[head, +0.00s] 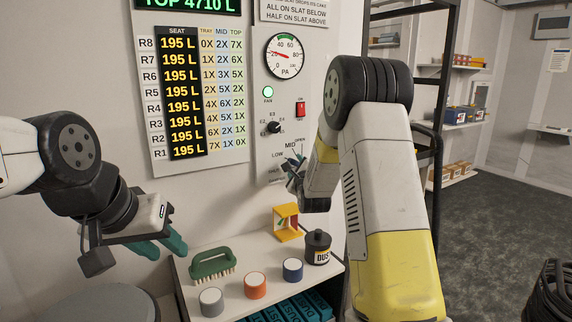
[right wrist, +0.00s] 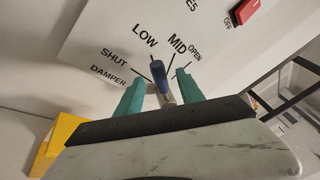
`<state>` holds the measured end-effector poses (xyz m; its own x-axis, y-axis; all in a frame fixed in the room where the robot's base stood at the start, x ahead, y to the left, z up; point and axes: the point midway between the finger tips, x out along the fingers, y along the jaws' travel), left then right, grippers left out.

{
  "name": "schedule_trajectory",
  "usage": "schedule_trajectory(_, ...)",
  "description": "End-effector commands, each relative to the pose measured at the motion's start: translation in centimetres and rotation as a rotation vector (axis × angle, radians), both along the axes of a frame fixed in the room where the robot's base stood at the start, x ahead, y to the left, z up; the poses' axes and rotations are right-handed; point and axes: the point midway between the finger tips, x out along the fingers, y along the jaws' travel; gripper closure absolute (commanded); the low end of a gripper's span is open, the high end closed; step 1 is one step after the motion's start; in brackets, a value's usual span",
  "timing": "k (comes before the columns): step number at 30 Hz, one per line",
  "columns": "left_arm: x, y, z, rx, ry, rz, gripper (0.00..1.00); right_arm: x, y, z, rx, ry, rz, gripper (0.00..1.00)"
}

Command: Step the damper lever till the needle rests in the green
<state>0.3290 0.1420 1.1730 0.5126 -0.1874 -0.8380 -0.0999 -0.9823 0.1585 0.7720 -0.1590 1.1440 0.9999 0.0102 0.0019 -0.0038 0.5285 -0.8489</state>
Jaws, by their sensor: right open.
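The damper lever (right wrist: 158,74) has a blue grip and points close to the LOW mark on the damper scale, which reads SHUT, LOW, MID, OPEN. My right gripper (right wrist: 157,88) is open, with one teal finger on each side of the lever and gaps between. In the head view my right gripper (head: 295,178) is at the panel's lower part, largely hiding the lever. The round PA gauge (head: 285,57) has a green band at its top. Its red needle points left and slightly up, below the green. My left gripper (head: 159,246) is open and empty, away from the panel.
The panel also has a green fan lamp (head: 267,92), a red switch (head: 300,109) and a black knob (head: 273,127). Below, a shelf holds a green brush (head: 212,264), several coloured-lid jars, a black dust pot (head: 318,248) and a yellow holder (head: 288,222).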

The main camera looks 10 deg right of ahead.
Motion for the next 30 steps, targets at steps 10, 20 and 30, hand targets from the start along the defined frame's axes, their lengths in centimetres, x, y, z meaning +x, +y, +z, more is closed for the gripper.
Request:
schedule_trajectory(10, 0.0, 0.0, 0.0, 0.0, 0.0, 0.0, 0.64, 3.3, 0.1, 0.0, -0.002, 0.002, 0.001, 0.55)
schedule_trajectory(20, 0.0, 0.0, 0.0, 0.0, 0.0, 0.0, 0.64, 3.3, 0.1, 0.0, -0.001, 0.002, 0.001, 0.75)
schedule_trajectory(30, 0.0, 0.0, 0.0, 0.0, 0.0, 0.0, 0.64, 3.3, 0.0, 0.0, -0.001, 0.001, 0.0, 1.0)
